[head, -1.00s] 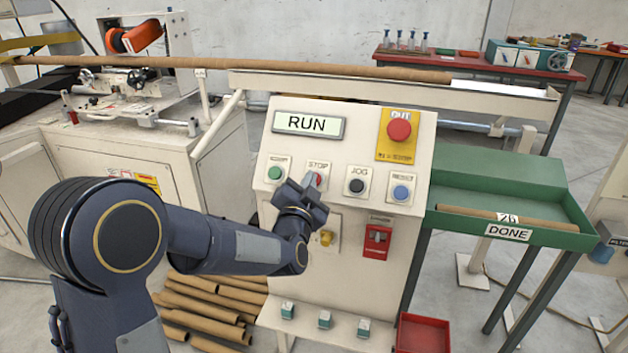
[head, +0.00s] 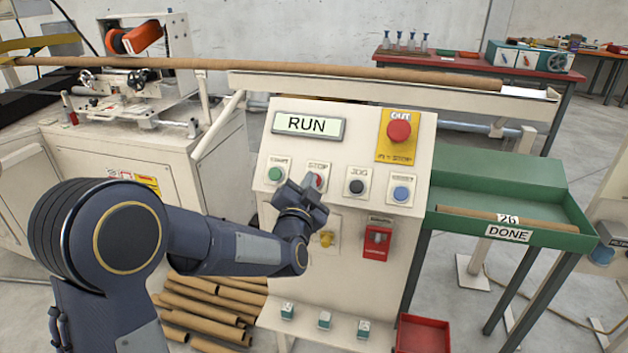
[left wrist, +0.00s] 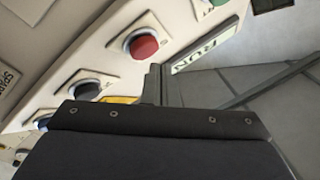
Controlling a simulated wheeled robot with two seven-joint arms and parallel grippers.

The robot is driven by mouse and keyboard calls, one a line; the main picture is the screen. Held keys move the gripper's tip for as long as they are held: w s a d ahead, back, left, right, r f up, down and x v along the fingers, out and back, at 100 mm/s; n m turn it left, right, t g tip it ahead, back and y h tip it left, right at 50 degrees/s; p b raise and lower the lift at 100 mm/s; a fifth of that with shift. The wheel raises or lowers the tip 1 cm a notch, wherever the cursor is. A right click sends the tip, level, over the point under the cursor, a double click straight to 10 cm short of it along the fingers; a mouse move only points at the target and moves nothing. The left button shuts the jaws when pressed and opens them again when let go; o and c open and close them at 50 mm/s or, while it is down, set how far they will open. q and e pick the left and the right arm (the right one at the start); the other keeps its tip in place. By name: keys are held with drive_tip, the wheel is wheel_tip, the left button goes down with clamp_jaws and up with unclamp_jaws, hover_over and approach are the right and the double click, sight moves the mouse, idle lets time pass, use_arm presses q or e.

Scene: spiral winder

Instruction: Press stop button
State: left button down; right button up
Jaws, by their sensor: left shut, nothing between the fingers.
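The red stop button (head: 315,181) sits under the STOP label on the cream control panel (head: 342,270), partly hidden by my left gripper. In the left wrist view the red button (left wrist: 143,46) stands out in its metal ring. My left gripper (head: 314,190) is shut and empty, its tip at or just in front of the button. I cannot tell whether it touches. In the left wrist view the fingers (left wrist: 153,84) point toward the panel beside the red button. The display (head: 309,124) reads RUN. My right gripper is not in view.
The green start button (head: 275,173), black jog button (head: 356,186) and blue button (head: 400,193) flank the stop button. A large red emergency stop (head: 399,131) is above right. A long brown tube (head: 300,68) runs along the rail behind the panel. A green DONE tray (head: 500,205) stands right.

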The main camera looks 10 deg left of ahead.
use_arm(q)
drive_tip(key=shift+f, duration=0.1)
idle(0.7)
drive_tip(key=shift+w+f+b, duration=0.15)
drive_tip(key=shift+w+b, duration=0.2)
drive_tip(key=shift+b, duration=0.05)
drive_tip(key=shift+w+f+b, duration=0.3)
drive_tip(key=shift+f+b, duration=0.05)
idle(0.6)
drive_tip(key=shift+r, duration=0.1)
drive_tip(key=shift+s+r+p, duration=0.3)
drive_tip(key=shift+s+r, duration=0.2)
drive_tip(key=shift+s, duration=0.15)
drive_tip(key=shift+s+a+r+p, duration=0.1)
drive_tip(key=shift+s+r+p, duration=0.5)
drive_tip(key=shift+s+r, duration=0.3)
drive_tip(key=shift+s+r+p, duration=0.55)
drive_tip(key=shift+s+r, duration=0.15)
drive_tip(key=shift+s, duration=0.3)
drive_tip(key=shift+r, duration=0.1)
